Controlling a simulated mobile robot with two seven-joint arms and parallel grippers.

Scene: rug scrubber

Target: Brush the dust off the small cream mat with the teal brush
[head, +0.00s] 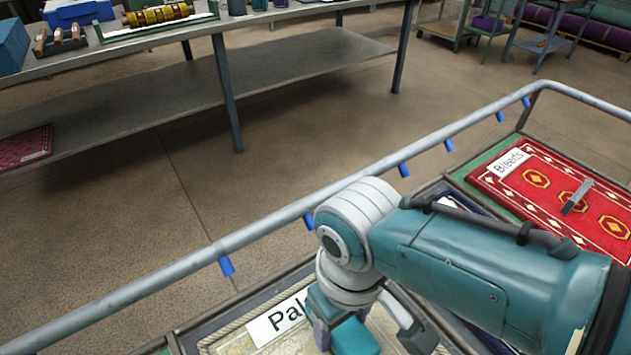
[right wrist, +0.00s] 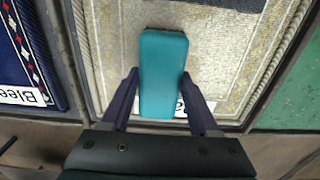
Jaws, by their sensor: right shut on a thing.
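The small cream mat (head: 235,342) lies at the bottom of the head view, with a white label (head: 280,322) starting "Pal" on it. In the right wrist view the mat (right wrist: 228,55) has a speckled greyish field and a corded border; I cannot clearly tell dust from its pattern. My right gripper (right wrist: 160,100) is shut on the teal brush (right wrist: 163,70), which lies lengthwise between the fingers over the mat. The brush's bristles are hidden, so I cannot tell whether they touch the mat. My left gripper is in neither view.
A red mat (head: 525,190) labelled "Bleeds" lies at the right, with a grey metal tool (head: 577,195) on it. A dark blue mat (right wrist: 25,60) lies beside the cream one. A grey rail (head: 270,230) with blue clips runs behind. A workbench (head: 100,50) stands beyond open floor.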

